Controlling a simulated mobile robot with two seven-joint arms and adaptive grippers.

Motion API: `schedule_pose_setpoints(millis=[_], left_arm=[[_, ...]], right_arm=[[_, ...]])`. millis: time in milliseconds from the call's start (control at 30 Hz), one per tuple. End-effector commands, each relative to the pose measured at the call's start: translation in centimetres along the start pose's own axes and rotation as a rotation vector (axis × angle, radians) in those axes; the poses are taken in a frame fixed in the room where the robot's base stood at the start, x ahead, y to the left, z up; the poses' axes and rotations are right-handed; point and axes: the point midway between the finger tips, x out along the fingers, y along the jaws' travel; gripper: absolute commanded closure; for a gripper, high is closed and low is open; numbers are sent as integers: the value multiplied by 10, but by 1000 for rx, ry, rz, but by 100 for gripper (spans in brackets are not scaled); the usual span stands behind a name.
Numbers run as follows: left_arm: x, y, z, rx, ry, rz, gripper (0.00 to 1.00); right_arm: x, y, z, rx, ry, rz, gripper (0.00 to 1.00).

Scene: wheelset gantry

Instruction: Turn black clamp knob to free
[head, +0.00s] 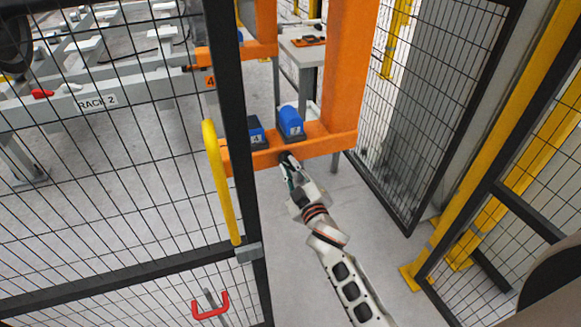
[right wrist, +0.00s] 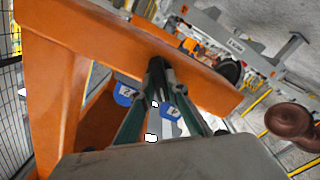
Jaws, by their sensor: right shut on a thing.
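My right gripper (head: 287,161) is at the front face of the orange beam (head: 330,143), below the blue block nearer the post. It is shut on a black clamp knob, mostly hidden by the fingers. In the right wrist view the two fingers (right wrist: 158,82) converge on the dark knob (right wrist: 157,64) at the beam's face. I cannot tell how far the knob is turned. My left gripper is not in view.
Two blue blocks (head: 291,120) (head: 256,131) sit on dark bases on the beam. A black mesh gate with a yellow handle (head: 220,180) stands left of my arm. Mesh panels (head: 440,90) and a yellow post (head: 500,120) stand at right. Floor below the beam is clear.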

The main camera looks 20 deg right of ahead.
Motion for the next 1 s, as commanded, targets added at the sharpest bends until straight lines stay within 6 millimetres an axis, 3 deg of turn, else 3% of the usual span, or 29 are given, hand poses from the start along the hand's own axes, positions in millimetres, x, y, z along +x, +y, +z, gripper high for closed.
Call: schedule_pose_setpoints(millis=[767,800,833,1000], left_arm=[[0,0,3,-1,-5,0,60],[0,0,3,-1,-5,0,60],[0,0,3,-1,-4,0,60],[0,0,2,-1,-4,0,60]], right_arm=[[0,0,1,-103,-1,-1,100],[0,0,1,-103,-1,-1,78],[0,0,1,-103,-1,-1,71],[0,0,0,-101,-1,-1,69]])
